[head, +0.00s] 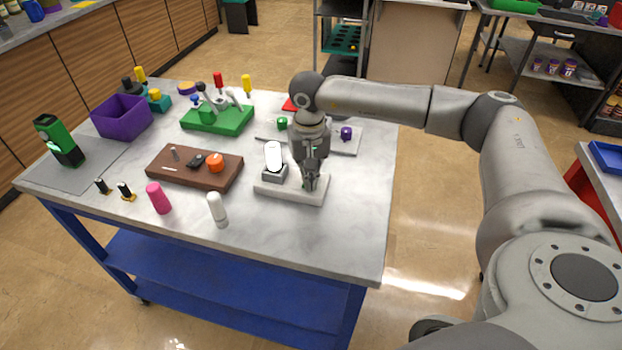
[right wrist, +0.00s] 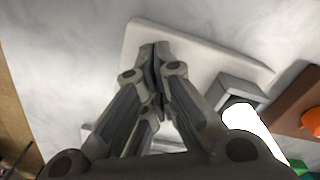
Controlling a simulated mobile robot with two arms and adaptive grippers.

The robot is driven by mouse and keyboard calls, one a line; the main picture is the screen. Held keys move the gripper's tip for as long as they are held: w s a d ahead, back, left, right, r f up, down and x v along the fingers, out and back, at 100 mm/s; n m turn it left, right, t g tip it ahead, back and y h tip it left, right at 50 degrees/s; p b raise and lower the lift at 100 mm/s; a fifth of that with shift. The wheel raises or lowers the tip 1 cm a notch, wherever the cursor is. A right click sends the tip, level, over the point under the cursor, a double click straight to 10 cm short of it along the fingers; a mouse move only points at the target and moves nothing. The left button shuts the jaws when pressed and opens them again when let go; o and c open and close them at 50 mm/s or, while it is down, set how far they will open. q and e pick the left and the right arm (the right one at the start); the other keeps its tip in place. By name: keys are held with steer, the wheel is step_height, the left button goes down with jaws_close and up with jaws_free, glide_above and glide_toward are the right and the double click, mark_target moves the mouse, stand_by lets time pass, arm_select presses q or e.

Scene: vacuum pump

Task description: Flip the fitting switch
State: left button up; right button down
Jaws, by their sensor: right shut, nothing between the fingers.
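A pale base plate (head: 290,191) lies on the table and also shows in the right wrist view (right wrist: 190,45). A grey block (head: 274,173) stands on it with a white rounded part (head: 273,155) rising from it. My right gripper (head: 311,187) points down over the right part of this plate. In the right wrist view its fingers (right wrist: 154,52) are together with nothing between them. A small bit of green shows by the fingers in the head view. I cannot make out the fitting switch; the fingers may hide it. My left gripper is not in view.
A brown board (head: 194,180) with an orange knob is left of the plate. A grey plate (head: 344,149) with a purple knob is behind my gripper. A green stand (head: 217,118) and a purple bin (head: 121,118) are farther left. A white bottle (head: 217,210) stands in front.

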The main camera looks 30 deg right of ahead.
steer(key=shift+f, duration=0.1)
steer(key=shift+r+p, duration=0.6)
steer(key=shift+r, duration=0.2)
steer(key=shift+r+p, duration=1.4)
steer(key=shift+r, duration=1.3)
